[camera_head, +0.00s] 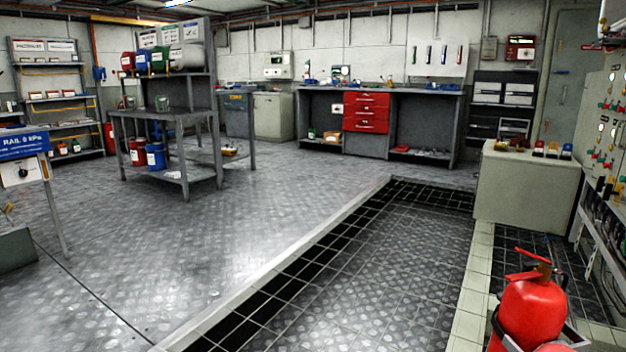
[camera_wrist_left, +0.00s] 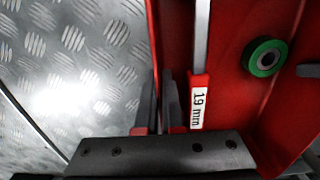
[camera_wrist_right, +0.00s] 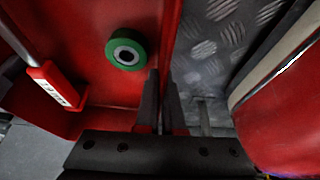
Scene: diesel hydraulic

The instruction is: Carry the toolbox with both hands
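The toolbox is a red open-topped box, seen only in the wrist views. Its left wall (camera_wrist_left: 157,35) shows in the left wrist view and its other wall (camera_wrist_right: 169,40) in the right wrist view. My left gripper (camera_wrist_left: 157,105) has one finger on each side of the left wall, closed on it. My right gripper (camera_wrist_right: 161,105) likewise pinches the opposite wall. Patterned metal floor shows beyond the walls. The head view shows neither gripper nor toolbox.
A red fire extinguisher (camera_head: 530,310) stands close at front right; a red rounded surface (camera_wrist_right: 290,115) is near my right gripper. A beige cabinet (camera_head: 525,190) stands at right, a shelf table (camera_head: 165,115) at left, a workbench (camera_head: 415,120) at back. The middle floor is clear.

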